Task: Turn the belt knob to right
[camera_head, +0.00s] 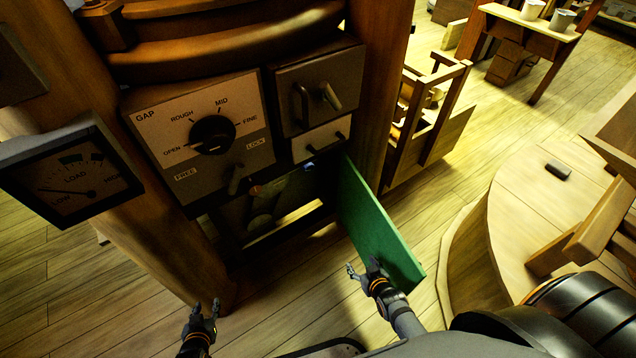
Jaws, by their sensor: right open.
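The green door (372,228) of the low compartment under the control panel (240,165) stands swung open toward me. Inside the dark compartment a rounded part (262,198) shows dimly; I cannot tell whether it is the belt knob, and no belt label is readable. My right gripper (362,267) is open and empty, in front of the green door's lower part; I cannot tell if it touches the door. My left gripper (207,304) is open and empty, low over the floor, to the left of the compartment and apart from it.
A black GAP dial (212,135) and a small lever (236,180) are on the panel. A load meter (72,180) hangs at left. A drawer-like box (320,92) with handles is beside the dial. A round wooden platform (535,215) stands at right. Floor between is clear.

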